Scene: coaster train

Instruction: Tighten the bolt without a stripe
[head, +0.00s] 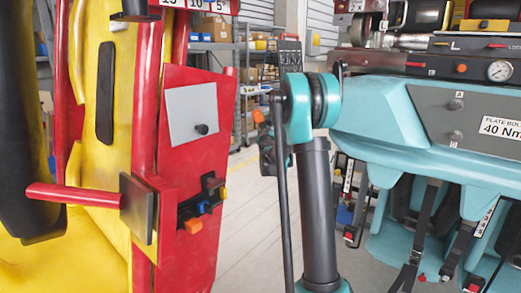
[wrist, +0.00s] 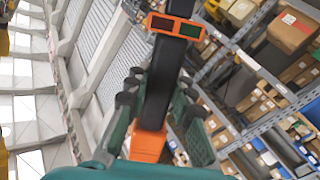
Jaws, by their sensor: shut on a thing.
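My gripper (wrist: 158,90) is shut on a black and orange tool (wrist: 160,75) in the wrist view. The tool's orange end has a dark red and a green window. In the head view my gripper (head: 268,145) is partly hidden behind my arm, with a bit of orange showing. At right, a grey plate (head: 430,104) on the teal car carries two small bolt heads, an upper one (head: 456,104) marked A and a lower one (head: 456,136). Their stripes are too small to tell. A label beside them reads 40 Nm. My gripper is apart from both.
A red and yellow car (head: 185,85) stands close at left, with a red bar (head: 75,195) sticking out. Its pale plate (head: 190,113) has a dark knob. A gauge (head: 499,71) sits on the panel at upper right. Open floor (head: 245,225) lies between the cars.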

